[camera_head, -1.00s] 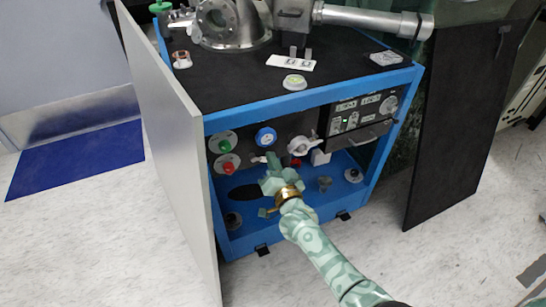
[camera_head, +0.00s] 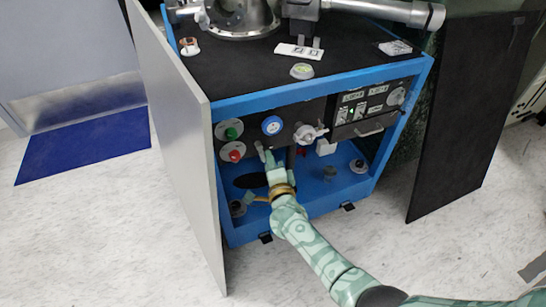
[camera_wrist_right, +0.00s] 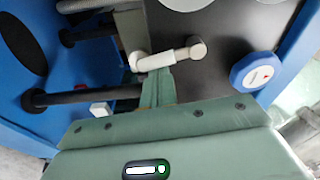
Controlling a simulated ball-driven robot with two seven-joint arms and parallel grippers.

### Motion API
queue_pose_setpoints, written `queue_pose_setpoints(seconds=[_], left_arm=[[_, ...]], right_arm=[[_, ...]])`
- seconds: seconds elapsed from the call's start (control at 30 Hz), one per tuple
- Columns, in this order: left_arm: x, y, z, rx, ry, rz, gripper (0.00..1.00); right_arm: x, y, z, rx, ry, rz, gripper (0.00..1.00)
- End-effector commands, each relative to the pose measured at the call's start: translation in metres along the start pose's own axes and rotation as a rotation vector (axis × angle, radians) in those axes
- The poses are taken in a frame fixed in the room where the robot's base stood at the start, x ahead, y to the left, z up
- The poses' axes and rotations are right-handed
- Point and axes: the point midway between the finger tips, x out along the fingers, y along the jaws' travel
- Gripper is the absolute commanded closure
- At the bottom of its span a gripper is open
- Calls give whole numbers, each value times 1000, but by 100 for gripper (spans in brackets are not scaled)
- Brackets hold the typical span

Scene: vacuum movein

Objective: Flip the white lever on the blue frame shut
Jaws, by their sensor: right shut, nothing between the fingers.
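The white lever (camera_wrist_right: 165,57) is a short white bar with rounded ends on the dark panel inside the blue frame (camera_head: 222,180). In the head view the lever (camera_head: 261,151) is small, just below the blue round gauge (camera_head: 271,125). My right gripper (camera_head: 272,162) reaches into the open front of the frame, right beside the lever. In the right wrist view its closed fingertips (camera_wrist_right: 158,84) are at the middle of the lever and partly overlap it; contact is not certain. Nothing is between the fingers. My left gripper is not in view.
Green and red buttons (camera_head: 232,143) are left of the gauge. A larger white valve handle (camera_head: 309,133) and a switch box (camera_head: 367,112) are to the right. A grey door panel (camera_head: 180,140) and a dark panel (camera_head: 475,120) stand open at the sides.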

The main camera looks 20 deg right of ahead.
Motion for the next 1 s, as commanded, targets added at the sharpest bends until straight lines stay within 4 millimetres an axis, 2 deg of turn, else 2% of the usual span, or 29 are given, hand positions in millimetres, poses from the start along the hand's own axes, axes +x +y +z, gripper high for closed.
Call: queue_pose_setpoints(seconds=[0.37, 1.0], left_arm=[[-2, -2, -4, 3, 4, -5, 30], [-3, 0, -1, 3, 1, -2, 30]], right_arm=[[-1, 2, 6, 28, -1, 4, 100], [-2, 2, 8, 27, -1, 4, 100]])
